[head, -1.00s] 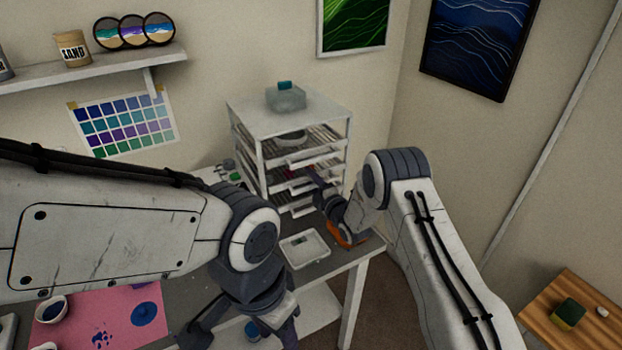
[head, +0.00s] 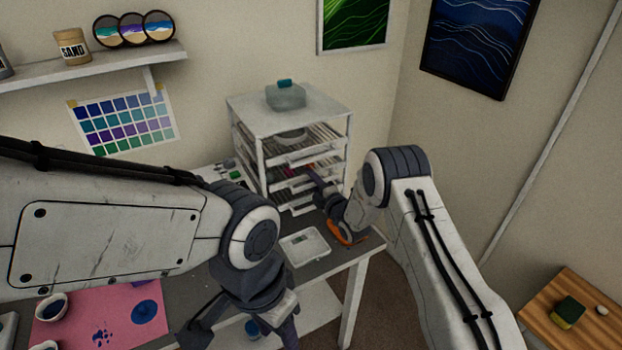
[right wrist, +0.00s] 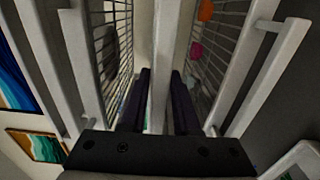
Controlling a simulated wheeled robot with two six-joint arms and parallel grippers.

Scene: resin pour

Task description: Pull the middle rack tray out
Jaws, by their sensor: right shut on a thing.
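The white drying rack (head: 258,165) stands at the back of the table, with several trays in it. The middle tray (head: 283,187) is at about mid-height, its front partly hidden by my right gripper (head: 316,178). In the right wrist view, the dark fingers of my right gripper (right wrist: 160,85) lie on both sides of a white bar (right wrist: 163,40), shut on the tray's front bar. My left gripper (head: 240,335) hangs low at the table's front, fingers apart and empty, far from the rack.
A clear container with a teal cap (head: 286,97) stands on the rack's top. A small white tray (head: 305,248) lies on the table before the rack, with an orange-handled thing (head: 338,234) beside it. A pink mat (head: 100,318) is at the front left.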

